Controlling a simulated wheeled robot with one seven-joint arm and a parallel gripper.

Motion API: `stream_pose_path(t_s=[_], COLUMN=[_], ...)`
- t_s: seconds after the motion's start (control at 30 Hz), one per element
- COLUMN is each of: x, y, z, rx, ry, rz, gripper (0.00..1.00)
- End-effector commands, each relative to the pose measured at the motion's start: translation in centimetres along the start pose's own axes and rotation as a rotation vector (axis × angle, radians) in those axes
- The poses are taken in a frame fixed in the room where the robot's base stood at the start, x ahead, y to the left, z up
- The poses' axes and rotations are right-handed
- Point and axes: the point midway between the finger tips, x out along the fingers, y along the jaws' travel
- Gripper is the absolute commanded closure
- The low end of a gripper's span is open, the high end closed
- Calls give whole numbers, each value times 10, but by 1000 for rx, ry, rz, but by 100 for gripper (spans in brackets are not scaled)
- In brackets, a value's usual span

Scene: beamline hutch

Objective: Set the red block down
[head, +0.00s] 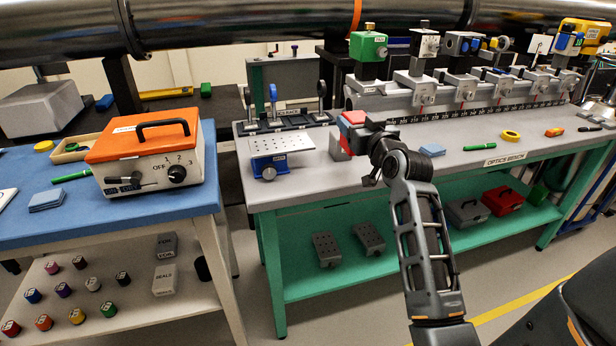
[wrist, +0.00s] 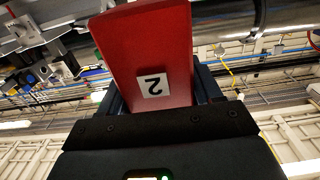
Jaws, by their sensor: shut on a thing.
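The red block (head: 353,117) is at the end of my arm in the head view, above the left part of the optics bench (head: 400,163). In the wrist view the red block (wrist: 150,55) fills the upper middle and bears a white label with a 2, seen upside down. My gripper (wrist: 152,95) is shut on it; the fingers show as dark edges on both sides. In the head view my gripper (head: 362,128) is partly hidden by its own wrist. I cannot tell whether the block touches anything below.
A small perforated stage (head: 282,142) stands left of the block on the bench. An optical rail (head: 470,97) with several mounts runs behind. A blue pad (head: 432,150), green marker (head: 487,147) and yellow tape ring (head: 510,136) lie to the right. An orange-topped control box (head: 143,150) stands on the left table.

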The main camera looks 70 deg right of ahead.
Motion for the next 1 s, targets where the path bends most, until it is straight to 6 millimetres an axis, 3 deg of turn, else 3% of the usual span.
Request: stream_pose_path(t_s=[0.5, 0.83, 1.0], x=[34, 40, 39], y=[-89, -105, -105], z=[58, 71, 93], rx=[-2, -2, -3], ry=[1, 1, -3], rz=[-4, -2, -2], gripper=[77, 77, 77])
